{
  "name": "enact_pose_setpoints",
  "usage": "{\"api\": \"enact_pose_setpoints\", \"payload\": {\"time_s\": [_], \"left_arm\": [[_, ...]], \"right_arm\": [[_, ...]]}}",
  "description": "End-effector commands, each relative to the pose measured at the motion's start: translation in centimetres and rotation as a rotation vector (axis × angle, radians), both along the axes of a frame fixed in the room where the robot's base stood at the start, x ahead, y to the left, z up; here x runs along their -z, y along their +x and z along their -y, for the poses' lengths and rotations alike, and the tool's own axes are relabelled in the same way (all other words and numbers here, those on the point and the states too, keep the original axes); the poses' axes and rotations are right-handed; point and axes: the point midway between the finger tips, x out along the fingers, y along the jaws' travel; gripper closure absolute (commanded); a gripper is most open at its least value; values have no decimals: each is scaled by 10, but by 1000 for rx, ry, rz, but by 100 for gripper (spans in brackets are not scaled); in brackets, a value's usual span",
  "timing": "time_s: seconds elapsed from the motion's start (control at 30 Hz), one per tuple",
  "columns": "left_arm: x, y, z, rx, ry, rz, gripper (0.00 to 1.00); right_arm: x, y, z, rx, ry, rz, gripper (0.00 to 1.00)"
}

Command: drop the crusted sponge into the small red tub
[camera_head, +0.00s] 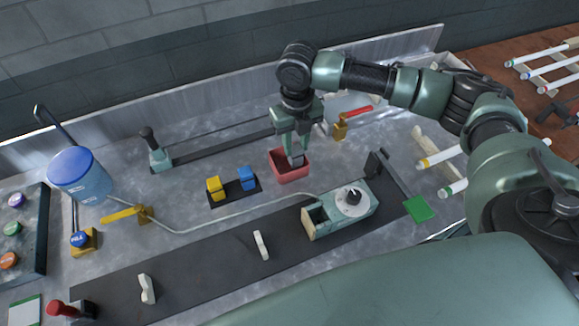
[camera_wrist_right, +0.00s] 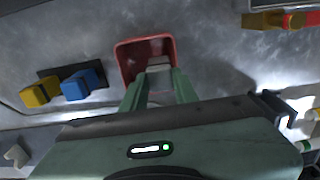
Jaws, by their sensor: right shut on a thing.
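The small red tub (camera_head: 291,177) stands on the grey metal bench, near the middle of the head view; its rim also shows in the right wrist view (camera_wrist_right: 123,62). My right gripper (camera_head: 295,154) points down over the tub, with its fingertips at the opening. It is shut on a small greyish block, which I take to be the crusted sponge (camera_wrist_right: 158,68). In the right wrist view the block lies within the tub's outline. I cannot tell whether it touches the tub floor. My left gripper is not in view.
Yellow (camera_head: 214,188) and blue (camera_head: 247,178) blocks sit on a dark base left of the tub. A red-handled valve (camera_head: 341,128) stands behind right. A green box with a dial (camera_head: 351,201) is in front right. A pale tube runs in front of the tub.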

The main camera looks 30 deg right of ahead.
Motion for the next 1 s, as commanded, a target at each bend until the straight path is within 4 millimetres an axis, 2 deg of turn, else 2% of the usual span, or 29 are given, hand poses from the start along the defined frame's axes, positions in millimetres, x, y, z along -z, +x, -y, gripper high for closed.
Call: {"api": "enact_pose_setpoints", "payload": {"time_s": [0.13,0.17,0.23,0.63,1.0], "left_arm": [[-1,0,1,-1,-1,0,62],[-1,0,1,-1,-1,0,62],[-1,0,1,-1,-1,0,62],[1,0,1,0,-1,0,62],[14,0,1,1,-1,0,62]], "right_arm": [[-1,0,0,0,0,0,100],[-1,0,0,1,0,0,66],[-1,0,0,1,0,0,46],[-6,1,0,1,1,2,46],[-63,1,0,1,1,3,46]]}}
